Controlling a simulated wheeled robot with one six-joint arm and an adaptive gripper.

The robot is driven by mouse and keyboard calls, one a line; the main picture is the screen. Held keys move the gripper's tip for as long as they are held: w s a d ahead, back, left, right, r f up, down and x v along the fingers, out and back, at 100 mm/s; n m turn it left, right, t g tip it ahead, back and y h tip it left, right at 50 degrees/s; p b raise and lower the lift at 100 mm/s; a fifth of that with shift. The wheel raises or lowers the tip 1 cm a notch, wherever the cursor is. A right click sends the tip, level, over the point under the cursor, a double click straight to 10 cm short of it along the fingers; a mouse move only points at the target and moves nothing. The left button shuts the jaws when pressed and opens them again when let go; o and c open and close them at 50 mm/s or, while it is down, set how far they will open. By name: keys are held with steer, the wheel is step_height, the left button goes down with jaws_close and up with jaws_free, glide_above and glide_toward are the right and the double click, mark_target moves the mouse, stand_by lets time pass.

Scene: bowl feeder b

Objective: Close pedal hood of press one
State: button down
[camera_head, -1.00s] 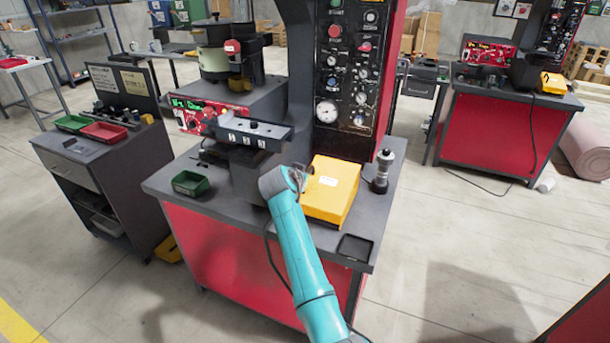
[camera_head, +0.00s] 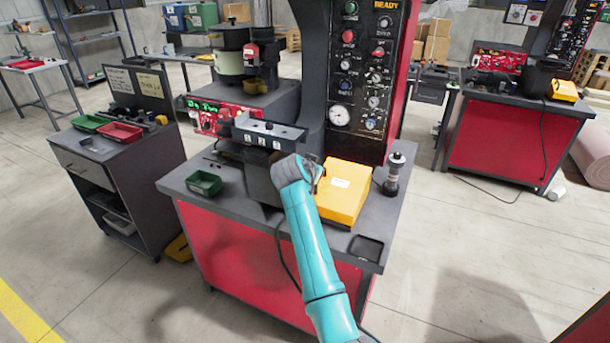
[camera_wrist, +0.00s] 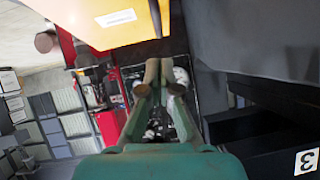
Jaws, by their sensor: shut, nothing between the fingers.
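The yellow pedal hood (camera_head: 343,190) sits on the front of the near press's grey table, with a white label on its top. I cannot tell from these views whether its cover is fully down. In the wrist view the yellow hood (camera_wrist: 95,22) fills the upper left, close to the fingers. My gripper (camera_wrist: 160,75) is shut and empty, its fingertips together just below the hood's edge in that picture. In the head view my teal arm reaches up to the hood's left side, and the wrist hides most of the gripper there.
A black-and-silver knob post (camera_head: 393,174) stands right of the hood. A shallow black tray (camera_head: 366,248) lies in front, a green bin (camera_head: 204,183) to the left. The dark press column and control panel (camera_head: 360,65) rise behind. A second press table (camera_head: 505,135) stands at right.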

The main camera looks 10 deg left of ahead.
steer(key=v, duration=0.8)
steer(key=s+d+f+n, duration=0.1)
steer(key=s+d+f, duration=0.2)
steer(key=f, duration=0.3)
steer(key=s+d+f+n+y, duration=0.1)
steer(key=s+d+f, duration=0.2)
steer(key=f, duration=0.4)
steer(key=s+d+f+n, duration=0.1)
steer(key=s+d+f, duration=0.25)
steer(key=f, duration=0.25)
steer(key=s+d+f+n+y, duration=0.1)
steer(key=s+d+f, duration=0.25)
steer(key=s, duration=0.25)
steer(key=s+d+f+t, duration=0.1)
steer(key=s+d+f, duration=0.1)
steer(key=s+f, duration=0.3)
steer(key=s+d+f+n+y, duration=0.1)
steer(key=s+d+f, duration=0.15)
steer(key=s, duration=0.45)
steer(key=s+d+t, duration=0.1)
steer(key=s+d, duration=0.2)
steer(key=s, duration=0.9)
steer(key=s+d, duration=0.3)
steer(key=s, duration=0.8)
steer(key=s+d+r+t, duration=0.1)
steer(key=s+d+r, duration=0.2)
steer(key=s+r, duration=1.1)
steer(key=shift+s+h, duration=0.3)
steer(key=shift+s, duration=0.85)
steer(key=shift+r, duration=0.1)
